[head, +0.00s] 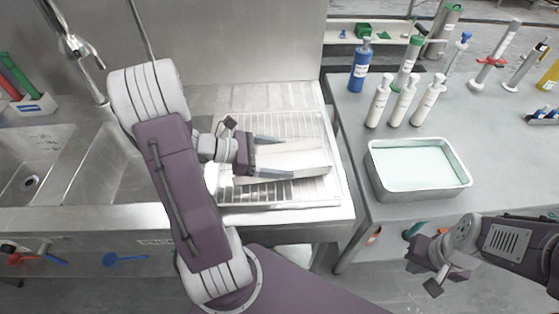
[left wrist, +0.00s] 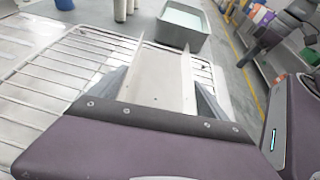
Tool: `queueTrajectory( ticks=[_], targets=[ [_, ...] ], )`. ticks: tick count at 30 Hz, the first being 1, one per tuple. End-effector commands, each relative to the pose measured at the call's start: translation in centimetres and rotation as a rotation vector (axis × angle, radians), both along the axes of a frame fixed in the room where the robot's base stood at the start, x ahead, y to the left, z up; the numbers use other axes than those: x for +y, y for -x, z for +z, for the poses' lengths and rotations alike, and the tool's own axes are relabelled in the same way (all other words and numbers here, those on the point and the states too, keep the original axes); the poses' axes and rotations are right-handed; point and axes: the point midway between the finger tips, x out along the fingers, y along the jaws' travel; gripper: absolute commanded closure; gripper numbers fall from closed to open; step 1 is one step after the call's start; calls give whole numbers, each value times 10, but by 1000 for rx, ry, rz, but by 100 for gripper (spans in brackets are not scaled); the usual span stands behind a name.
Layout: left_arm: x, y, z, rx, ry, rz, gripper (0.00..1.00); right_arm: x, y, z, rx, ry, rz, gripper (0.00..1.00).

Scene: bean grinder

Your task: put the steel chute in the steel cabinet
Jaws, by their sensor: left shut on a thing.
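The steel chute (head: 305,160) is a pale metal channel with raised side walls, lying over the wire rack on the sink's drainboard. My left gripper (head: 285,158) is shut on it, with one dark finger along each side. In the left wrist view the chute (left wrist: 158,75) extends away between the two fingers; its near end is hidden by the gripper body. I cannot tell whether the chute touches the rack. My right gripper (head: 428,266) hangs at the lower right in front of the bench, away from the chute; its jaw opening is unclear. I cannot identify a steel cabinet in these views.
The wire rack (head: 322,192) lies beside the sink basins (head: 95,170). On the right bench stand a metal tray of pale liquid (head: 420,170), white bottles (head: 405,100) and a blue bottle (head: 360,68). A blue spoon-like tool (head: 112,259) hangs at the sink front.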

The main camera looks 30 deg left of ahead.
Motion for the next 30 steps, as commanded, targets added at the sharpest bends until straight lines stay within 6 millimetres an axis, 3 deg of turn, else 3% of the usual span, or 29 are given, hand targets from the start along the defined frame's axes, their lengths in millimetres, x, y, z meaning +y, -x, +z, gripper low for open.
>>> queueTrajectory(
  ticks=[5,11,21,25,30],
  targets=[
    [0,0,12,-3,-2,1,82,0,0,5,0,0,0,100],
    [0,-1,48,-6,-4,-1,82,0,0,18,0,0,0,100],
    [-77,-25,91,-5,-2,-8,82,0,0,28,0,0,0,100],
    [-98,-33,103,-3,-1,-5,82,0,0,30,0,0,0,100],
    [-109,-38,110,-2,0,-1,82,0,0,31,0,0,0,100]
  ],
)
